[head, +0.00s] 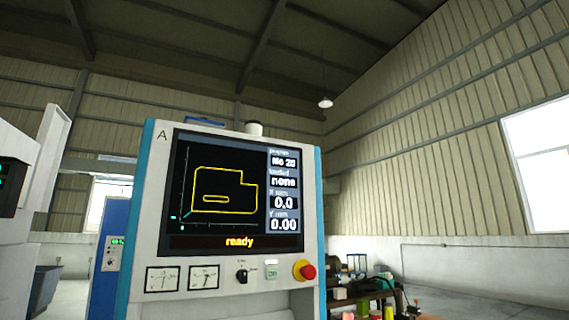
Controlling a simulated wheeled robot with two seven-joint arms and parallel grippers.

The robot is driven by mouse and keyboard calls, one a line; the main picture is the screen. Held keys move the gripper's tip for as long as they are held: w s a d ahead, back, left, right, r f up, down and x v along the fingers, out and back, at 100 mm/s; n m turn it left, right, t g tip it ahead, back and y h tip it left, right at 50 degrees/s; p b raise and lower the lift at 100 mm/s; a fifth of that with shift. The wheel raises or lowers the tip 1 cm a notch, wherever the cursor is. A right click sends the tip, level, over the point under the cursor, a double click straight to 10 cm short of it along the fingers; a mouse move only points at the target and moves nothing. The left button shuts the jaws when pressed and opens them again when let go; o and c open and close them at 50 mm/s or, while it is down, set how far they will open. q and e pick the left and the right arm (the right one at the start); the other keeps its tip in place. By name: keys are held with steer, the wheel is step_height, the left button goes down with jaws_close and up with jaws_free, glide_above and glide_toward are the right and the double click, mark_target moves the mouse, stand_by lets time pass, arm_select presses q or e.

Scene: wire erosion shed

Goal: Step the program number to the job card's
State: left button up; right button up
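A control console (137,230) marked "A" with blue side edges stands close in front of me. Its dark screen (222,200) shows a yellow part outline. At the screen's right it reads program "No 28", though the digits are small, loaded "none", X "0.0" and Y "0.00". The bottom line reads "ready" in yellow. Below the screen are two dial gauges (162,280), a black rotary knob (241,276), a pale greenish button (271,272) and a red mushroom button (307,271) on a yellow ring. No job card can be made out. Neither gripper is in view.
A blue cabinet (112,240) with a small green display stands behind the console at left. A white machine (45,160) is at the far left edge. A cluttered bench (365,295) with small coloured items is at lower right.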

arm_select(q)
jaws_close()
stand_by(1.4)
